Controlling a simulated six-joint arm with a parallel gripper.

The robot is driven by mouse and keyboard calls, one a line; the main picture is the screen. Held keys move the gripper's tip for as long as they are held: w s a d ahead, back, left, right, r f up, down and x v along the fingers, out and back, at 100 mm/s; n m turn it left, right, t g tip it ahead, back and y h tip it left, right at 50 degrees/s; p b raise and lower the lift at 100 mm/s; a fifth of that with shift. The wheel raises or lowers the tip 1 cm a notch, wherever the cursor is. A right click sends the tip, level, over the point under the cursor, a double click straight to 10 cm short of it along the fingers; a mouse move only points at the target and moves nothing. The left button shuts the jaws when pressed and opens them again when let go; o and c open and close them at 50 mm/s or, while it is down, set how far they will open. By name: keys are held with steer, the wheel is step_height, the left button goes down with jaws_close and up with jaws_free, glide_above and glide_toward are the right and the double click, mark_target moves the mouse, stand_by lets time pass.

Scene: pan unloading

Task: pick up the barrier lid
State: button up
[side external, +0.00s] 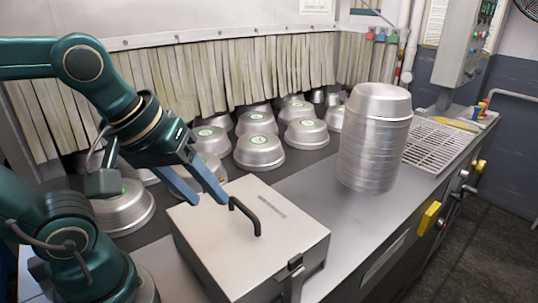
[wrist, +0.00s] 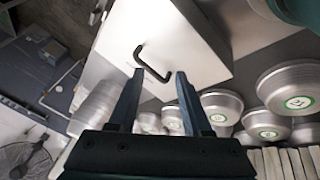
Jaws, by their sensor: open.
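The barrier lid (side external: 215,238) is a pale metal plate on top of a box-shaped metal housing, with a black bar handle (side external: 246,216) standing up from it. In the wrist view the lid (wrist: 190,35) fills the upper middle, and its handle (wrist: 151,63) shows just beyond my fingertips, roughly between them. My gripper (side external: 212,202) is open and empty, its blue fingers pointing down at the left of the handle, apart from it. The wrist view also shows the two fingers of my gripper (wrist: 157,76) spread apart. Contact with the lid is not visible.
Several upturned metal pans with green labels (side external: 259,150) stand behind the housing, before a strip curtain (side external: 240,75). A tall stack of pans (side external: 374,140) stands on the steel counter (side external: 310,190) at right. The counter between housing and stack is clear.

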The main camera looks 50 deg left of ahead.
mark_target(245, 208)
steer(key=w+n+g, duration=0.1)
steer(key=w+n, duration=0.1)
steer(key=n, duration=0.1)
steer(key=w+n+g, duration=0.1)
steer(key=w+n, duration=0.1)
steer(key=n, duration=0.2)
steer(key=w+n, duration=0.2)
steer(key=n, duration=0.1)
steer(key=shift+d+f+g, duration=0.1)
steer(key=shift+f+g, duration=0.25)
steer(key=shift+g, duration=0.05)
steer(key=shift+x, duration=2.7)
steer(key=shift+s, duration=0.1)
jaws_close()
